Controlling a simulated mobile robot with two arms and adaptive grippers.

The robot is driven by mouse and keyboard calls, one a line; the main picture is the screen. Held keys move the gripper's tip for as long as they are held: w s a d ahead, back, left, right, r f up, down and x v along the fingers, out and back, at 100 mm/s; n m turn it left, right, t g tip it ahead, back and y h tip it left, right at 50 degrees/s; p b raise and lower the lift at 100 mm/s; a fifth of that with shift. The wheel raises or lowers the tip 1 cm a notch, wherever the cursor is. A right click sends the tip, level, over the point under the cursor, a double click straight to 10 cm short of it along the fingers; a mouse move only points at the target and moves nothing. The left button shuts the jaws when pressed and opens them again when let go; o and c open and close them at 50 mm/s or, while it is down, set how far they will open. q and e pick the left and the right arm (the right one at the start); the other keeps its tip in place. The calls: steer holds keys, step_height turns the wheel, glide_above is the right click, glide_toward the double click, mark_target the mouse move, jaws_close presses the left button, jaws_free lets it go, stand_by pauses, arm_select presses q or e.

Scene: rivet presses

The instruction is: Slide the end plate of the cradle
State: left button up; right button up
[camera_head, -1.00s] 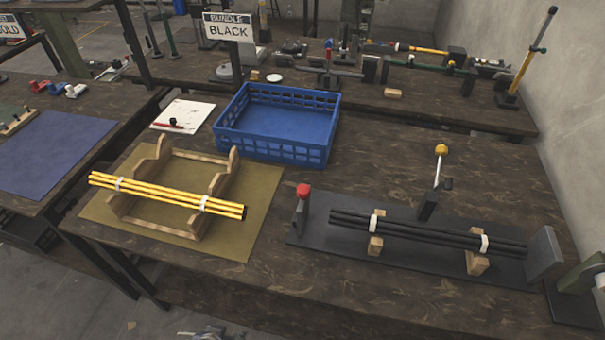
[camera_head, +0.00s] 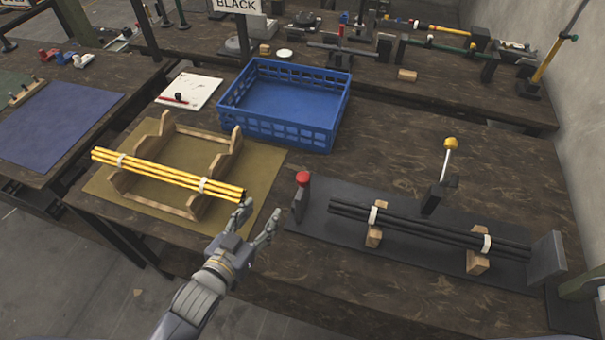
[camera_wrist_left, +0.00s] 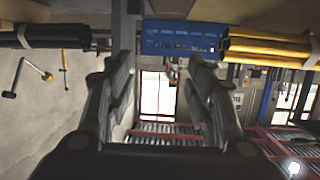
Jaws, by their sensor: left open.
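The dark cradle mat (camera_head: 330,228) bears black rods (camera_head: 425,227), bound with white bands and resting on wooden blocks. An upright plate with a red knob (camera_head: 302,180) stands at the mat's left end, apart from the rods. A grey end plate (camera_head: 546,258) stands at the right end, close to the rod ends. A lever with a yellow knob (camera_head: 450,144) stands behind the rods. My left gripper (camera_head: 259,222) is open and empty, left of the red-knobbed plate and by the yellow rods' right end. Its open fingers also show in the left wrist view (camera_wrist_left: 158,75). My right gripper is not in view.
Yellow rods (camera_head: 165,175) lie across a wooden rack on an olive mat (camera_head: 100,188). A blue crate (camera_head: 285,102) stands behind, beside a white sheet (camera_head: 190,91). The table between the crate and the lever is clear. A grey wall stands at right.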

mark_target(299, 182)
arm_select(q)
steer(key=d+r+m+t+h, duration=0.1)
steer(key=d+r+m+h, duration=0.1)
steer(key=d+r+h, duration=0.2)
steer(key=p+x, duration=0.2)
steer(key=x, duration=0.8)
steer(key=shift+w+d+r, duration=0.15)
steer(key=shift+w+d, duration=0.05)
steer(key=shift+w, duration=0.05)
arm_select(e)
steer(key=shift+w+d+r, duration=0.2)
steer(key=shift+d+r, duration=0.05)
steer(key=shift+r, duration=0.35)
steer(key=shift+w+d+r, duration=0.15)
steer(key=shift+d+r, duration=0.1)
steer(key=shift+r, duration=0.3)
